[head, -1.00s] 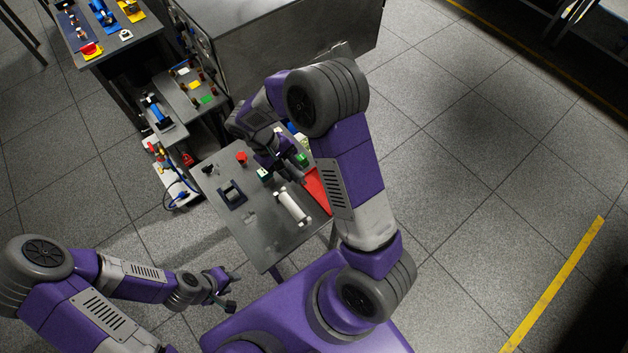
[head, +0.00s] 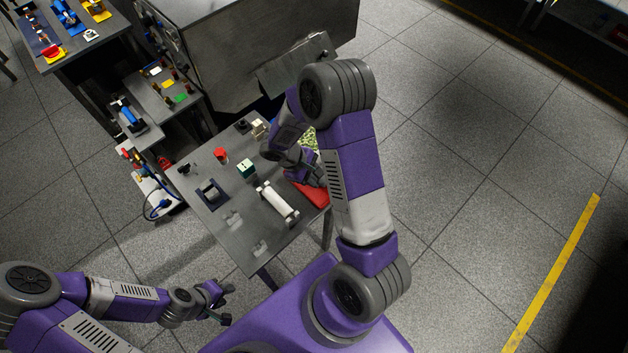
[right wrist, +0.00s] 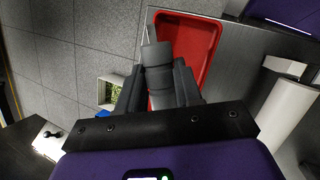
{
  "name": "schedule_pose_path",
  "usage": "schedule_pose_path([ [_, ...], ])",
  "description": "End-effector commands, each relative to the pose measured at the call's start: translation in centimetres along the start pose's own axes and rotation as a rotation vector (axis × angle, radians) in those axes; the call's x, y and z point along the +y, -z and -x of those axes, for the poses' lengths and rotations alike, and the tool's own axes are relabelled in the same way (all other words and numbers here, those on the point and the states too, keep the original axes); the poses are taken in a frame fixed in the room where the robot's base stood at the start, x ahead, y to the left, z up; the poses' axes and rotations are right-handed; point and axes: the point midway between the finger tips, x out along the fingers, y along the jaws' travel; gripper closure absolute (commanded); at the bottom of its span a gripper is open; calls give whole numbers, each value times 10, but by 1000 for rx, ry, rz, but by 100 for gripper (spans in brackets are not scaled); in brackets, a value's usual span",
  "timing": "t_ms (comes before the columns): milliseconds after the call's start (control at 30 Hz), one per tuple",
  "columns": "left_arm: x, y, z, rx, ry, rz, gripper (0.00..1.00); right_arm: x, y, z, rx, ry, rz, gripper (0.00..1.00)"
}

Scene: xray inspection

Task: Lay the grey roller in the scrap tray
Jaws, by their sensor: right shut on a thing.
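My right gripper (right wrist: 160,88) is shut on the grey roller (right wrist: 156,62), which points out lengthwise between the fingers in the right wrist view. The red scrap tray (right wrist: 206,40) lies beneath the roller there. Whether the roller touches the tray floor I cannot tell. In the head view the tray (head: 316,194) is at the table's right edge, partly hidden by my right arm. My right gripper (head: 319,179) is over it, and the roller cannot be made out there. My left gripper (head: 225,304) is open and empty, off the table's front left.
A white roller (head: 278,203) lies on the grey table (head: 238,216) left of the tray. A dark holder (head: 211,193), a red piece (head: 221,156) and a green-and-white block (head: 246,168) stand further left. A large metal cabinet (head: 250,55) stands behind.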

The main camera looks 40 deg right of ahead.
Motion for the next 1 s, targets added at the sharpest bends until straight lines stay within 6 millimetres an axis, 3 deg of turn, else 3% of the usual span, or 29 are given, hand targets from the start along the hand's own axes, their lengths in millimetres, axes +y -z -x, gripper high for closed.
schedule_pose_path([
  [133,-3,0,-9,0,0,0,62,-6,8,-21,-2,1,1,96],
  [900,-7,1,-19,0,0,0,62,-9,13,-32,0,1,0,96],
  [933,-7,1,-19,0,0,0,62,-10,13,-32,-1,2,0,61],
  [1000,-7,1,-19,0,0,0,62,-10,13,-32,-1,3,1,50],
])
